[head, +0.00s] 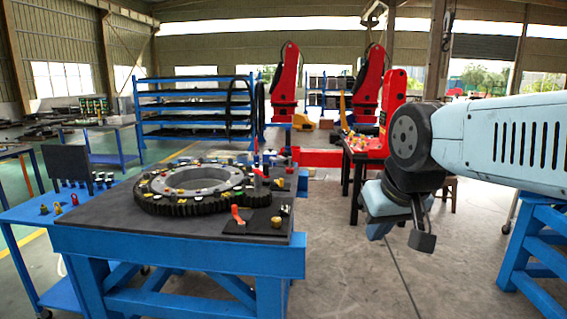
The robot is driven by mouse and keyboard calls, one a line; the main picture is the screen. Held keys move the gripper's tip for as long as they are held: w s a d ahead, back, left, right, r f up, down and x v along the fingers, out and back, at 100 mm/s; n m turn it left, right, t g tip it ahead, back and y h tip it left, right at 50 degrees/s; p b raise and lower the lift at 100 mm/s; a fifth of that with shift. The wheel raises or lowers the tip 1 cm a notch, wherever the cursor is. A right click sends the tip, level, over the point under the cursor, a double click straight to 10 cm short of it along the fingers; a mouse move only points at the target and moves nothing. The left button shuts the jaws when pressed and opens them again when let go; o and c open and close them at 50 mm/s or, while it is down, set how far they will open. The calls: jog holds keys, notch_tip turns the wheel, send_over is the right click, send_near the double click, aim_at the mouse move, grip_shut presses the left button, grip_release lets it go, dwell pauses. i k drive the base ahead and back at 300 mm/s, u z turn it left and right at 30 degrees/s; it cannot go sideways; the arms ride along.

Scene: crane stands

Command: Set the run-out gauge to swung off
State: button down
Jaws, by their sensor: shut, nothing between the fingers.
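A large dark toothed ring (160,205) lies flat on the dark top of a blue stand (180,240), left of centre. Several small fittings sit on and around it. An orange-red lever (237,213) stands on a small dark plate at the ring's front right, with a brownish knob (276,222) beside it. A thin red upright piece (256,150) rises at the ring's back right. I cannot tell which of these is the run-out gauge, nor its setting. My gripper (423,240) hangs shut and empty in the air, well right of the stand, touching nothing.
A blue cart (35,212) with a dark upright panel and small parts stands at the left. A dark table (352,150) with red equipment is behind my gripper. Another blue stand (540,245) is at the far right. Floor between the stands is clear.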

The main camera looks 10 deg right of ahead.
aim_at(275, 158)
jog(key=z, duration=0.4)
jog(key=i, duration=1.35)
jog(key=u, duration=0.5)
